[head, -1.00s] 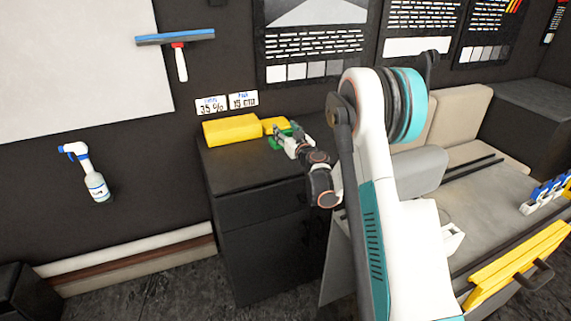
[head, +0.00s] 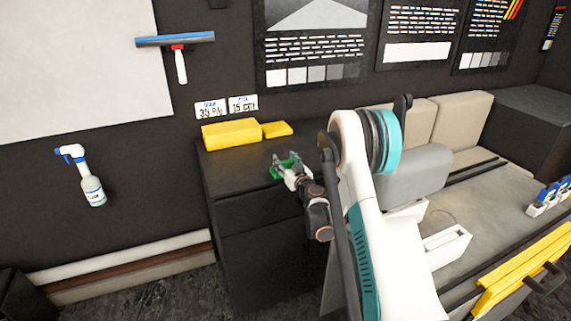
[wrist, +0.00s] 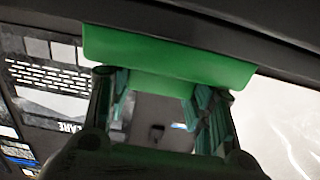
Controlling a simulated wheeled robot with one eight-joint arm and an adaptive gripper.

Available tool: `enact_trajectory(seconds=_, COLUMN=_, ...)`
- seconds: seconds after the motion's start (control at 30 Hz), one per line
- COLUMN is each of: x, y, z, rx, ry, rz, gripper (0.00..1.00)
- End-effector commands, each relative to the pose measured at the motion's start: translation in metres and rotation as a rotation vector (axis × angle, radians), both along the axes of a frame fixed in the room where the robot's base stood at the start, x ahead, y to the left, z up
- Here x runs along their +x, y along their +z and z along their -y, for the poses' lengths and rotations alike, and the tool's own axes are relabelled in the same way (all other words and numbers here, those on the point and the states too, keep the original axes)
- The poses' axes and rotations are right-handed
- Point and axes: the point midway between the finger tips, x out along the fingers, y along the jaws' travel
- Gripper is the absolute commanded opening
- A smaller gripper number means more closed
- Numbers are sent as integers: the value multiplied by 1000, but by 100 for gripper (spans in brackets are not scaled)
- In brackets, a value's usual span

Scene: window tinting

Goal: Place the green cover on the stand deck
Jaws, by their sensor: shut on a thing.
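The green cover (head: 280,170) is in my gripper (head: 284,164). In the head view it appears over the front part of the dark cabinet top (head: 240,170), which I take as the stand deck. I cannot tell whether it touches that top or hangs above it. In the wrist view, the cover (wrist: 165,58) is a wide green piece across the tips of my gripper (wrist: 158,88), with one finger on each side. A dark edge runs above it there. The gripper hides part of the cover in the head view.
A large yellow block (head: 231,133) and a small yellow block (head: 277,129) lie at the back of the cabinet top. A spray bottle (head: 88,180) is left of the cabinet. A beige bench (head: 475,210) is at right.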

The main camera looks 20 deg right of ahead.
Motion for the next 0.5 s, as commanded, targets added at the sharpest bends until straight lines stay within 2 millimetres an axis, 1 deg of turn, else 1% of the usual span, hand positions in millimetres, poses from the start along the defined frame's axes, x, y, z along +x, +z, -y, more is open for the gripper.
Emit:
enact_trajectory(seconds=0.1, x=0, y=0, z=0, rx=0, ry=0, rz=0, gripper=24)
enact_trajectory(seconds=0.23, x=0, y=-4, z=0, rx=0, ry=0, rz=0, gripper=24)
enact_trajectory(seconds=0.27, x=0, y=-2, z=0, rx=0, ry=0, rz=0, gripper=55)
enact_trajectory(seconds=0.3, x=0, y=-2, z=0, rx=0, ry=0, rz=0, gripper=64)
enact_trajectory(seconds=0.33, x=0, y=-2, z=0, rx=0, ry=0, rz=0, gripper=68)
enact_trajectory(seconds=0.5, x=0, y=-2, z=0, rx=0, ry=0, rz=0, gripper=68)
